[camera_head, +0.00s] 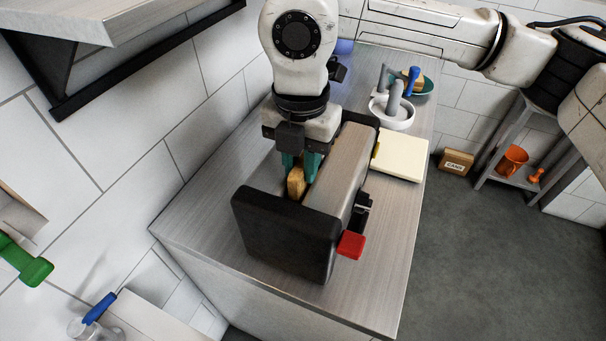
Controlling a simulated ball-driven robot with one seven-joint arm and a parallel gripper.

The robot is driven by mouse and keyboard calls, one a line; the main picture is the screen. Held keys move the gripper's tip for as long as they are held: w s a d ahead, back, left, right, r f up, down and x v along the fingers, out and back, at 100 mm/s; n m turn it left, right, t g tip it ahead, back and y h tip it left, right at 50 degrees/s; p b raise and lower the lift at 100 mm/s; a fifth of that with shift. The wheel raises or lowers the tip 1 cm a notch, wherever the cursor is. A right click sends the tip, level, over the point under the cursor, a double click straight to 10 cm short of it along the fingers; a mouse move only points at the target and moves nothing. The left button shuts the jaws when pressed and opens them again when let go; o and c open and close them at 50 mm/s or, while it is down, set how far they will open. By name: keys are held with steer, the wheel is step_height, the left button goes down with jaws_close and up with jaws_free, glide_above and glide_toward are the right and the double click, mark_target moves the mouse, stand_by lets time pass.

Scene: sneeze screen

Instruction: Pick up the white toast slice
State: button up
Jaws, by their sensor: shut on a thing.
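A toast slice (296,183) with a brown crust stands upright at the slot of a black and steel toaster (287,232). Its white face is not clear from this angle. My gripper (302,166) points down over the toaster, with its teal fingers closed on the upper part of the slice. The slice's lower part is hidden by the toaster's black end. A red lever (351,245) sticks out of the toaster's right side.
A pale yellow board (401,155) lies behind the toaster on the metal counter (195,215). A white caddy (391,113) and a green bowl (424,86) stand farther back. A shelf (130,15) juts from the wall at upper left. The counter's front left is clear.

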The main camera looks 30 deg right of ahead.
jaws_close()
step_height(320, 180, up, 10)
steer(key=shift+b, duration=1.05)
